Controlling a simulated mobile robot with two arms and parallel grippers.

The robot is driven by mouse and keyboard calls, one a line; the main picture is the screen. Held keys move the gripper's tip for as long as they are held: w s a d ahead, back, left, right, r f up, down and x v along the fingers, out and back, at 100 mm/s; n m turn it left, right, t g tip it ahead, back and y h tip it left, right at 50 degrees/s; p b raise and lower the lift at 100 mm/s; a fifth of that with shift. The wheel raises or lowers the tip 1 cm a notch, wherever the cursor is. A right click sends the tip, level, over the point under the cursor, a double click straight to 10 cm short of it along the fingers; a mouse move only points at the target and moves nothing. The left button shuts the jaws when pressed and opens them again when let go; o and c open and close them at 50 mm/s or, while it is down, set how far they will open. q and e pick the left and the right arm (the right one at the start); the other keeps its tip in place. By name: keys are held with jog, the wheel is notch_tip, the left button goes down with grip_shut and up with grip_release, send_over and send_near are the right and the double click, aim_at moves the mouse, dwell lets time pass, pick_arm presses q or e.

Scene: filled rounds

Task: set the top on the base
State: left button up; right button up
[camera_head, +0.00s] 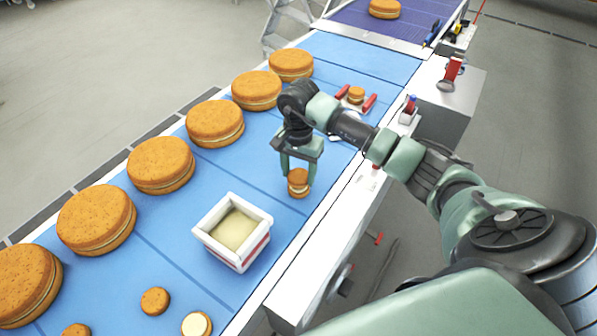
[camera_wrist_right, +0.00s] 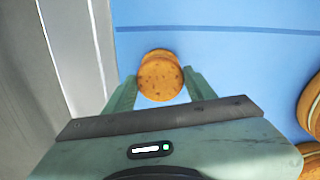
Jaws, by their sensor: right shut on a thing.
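My right gripper (camera_head: 297,178) is shut on a small orange-brown round top (camera_wrist_right: 160,82), with one finger on either side of it. Directly under the top is a base (camera_head: 298,193) with a pale filling layer, on the blue belt. In the right wrist view the edge of a round shows just beyond the held top, so the two look slightly offset there. I cannot tell whether the top touches the filling. My left gripper is not in view.
Large filled rounds (camera_head: 161,165) line the belt's left side. A white tub of cream (camera_head: 234,231) stands nearby. A loose small round (camera_head: 155,300) and a cream-covered base (camera_head: 197,324) lie at the front. A small round on a red-handled holder (camera_head: 355,96) is farther back.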

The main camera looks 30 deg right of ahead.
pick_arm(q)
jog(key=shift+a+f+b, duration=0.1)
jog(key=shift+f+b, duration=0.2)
pick_arm(e)
jog(key=shift+f, duration=0.1)
dwell(0.3)
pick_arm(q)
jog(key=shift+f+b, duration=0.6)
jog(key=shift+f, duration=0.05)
pick_arm(e)
jog(key=shift+f, duration=0.7)
jog(key=o, duration=1.4)
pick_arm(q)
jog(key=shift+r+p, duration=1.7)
pick_arm(e)
jog(key=shift+r, duration=3.5)
